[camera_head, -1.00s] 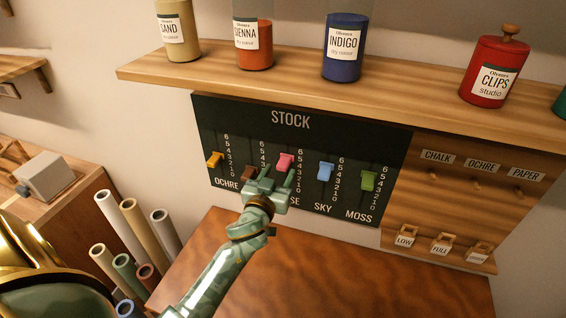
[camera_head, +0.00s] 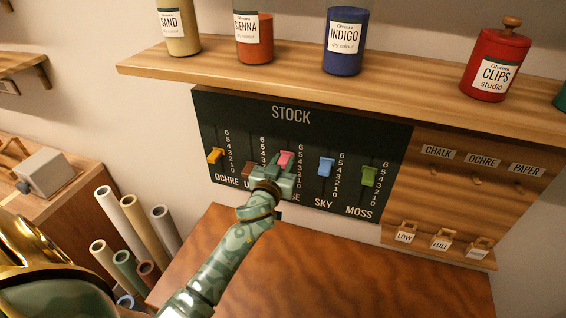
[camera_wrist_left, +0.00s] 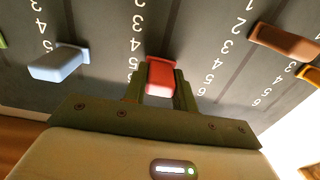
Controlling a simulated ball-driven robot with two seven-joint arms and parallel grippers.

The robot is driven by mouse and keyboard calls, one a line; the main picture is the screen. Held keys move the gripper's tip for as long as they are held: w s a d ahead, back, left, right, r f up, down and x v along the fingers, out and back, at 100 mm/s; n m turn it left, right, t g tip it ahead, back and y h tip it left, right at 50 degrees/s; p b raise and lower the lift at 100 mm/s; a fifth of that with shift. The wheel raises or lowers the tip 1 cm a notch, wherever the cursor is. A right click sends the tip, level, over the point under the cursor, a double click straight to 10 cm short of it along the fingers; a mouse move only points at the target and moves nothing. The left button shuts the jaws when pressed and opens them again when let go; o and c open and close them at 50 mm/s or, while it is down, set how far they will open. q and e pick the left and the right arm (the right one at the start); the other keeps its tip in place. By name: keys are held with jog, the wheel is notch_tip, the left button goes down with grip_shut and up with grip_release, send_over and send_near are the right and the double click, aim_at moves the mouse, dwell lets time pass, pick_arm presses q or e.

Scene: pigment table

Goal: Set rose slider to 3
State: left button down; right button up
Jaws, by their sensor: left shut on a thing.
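The dark STOCK panel (camera_head: 291,100) on the wall carries several coloured sliders. The pink rose slider knob (camera_head: 286,158) is the middle one, above the partly hidden label ending in "SE". My left gripper (camera_head: 285,165) is at the panel with a finger on each side of this knob and is shut on it. In the left wrist view the knob (camera_wrist_left: 160,80) shows reddish between the two green fingers. It sits in the upper part of its scale; its exact number cannot be told. My right gripper is not in view.
The brown umber slider (camera_head: 249,169) is close to the left of my gripper, the blue sky slider (camera_head: 326,166) to its right. The ochre (camera_head: 214,156) and moss (camera_head: 369,177) sliders are farther out. A wooden shelf (camera_head: 400,98) with jars overhangs the panel.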

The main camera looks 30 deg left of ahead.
pick_arm(q)
notch_tip(320, 180, down, 5)
jog(key=b, duration=0.3)
jog(key=shift+r, duration=0.2)
jog(key=c, duration=1.1)
grip_release()
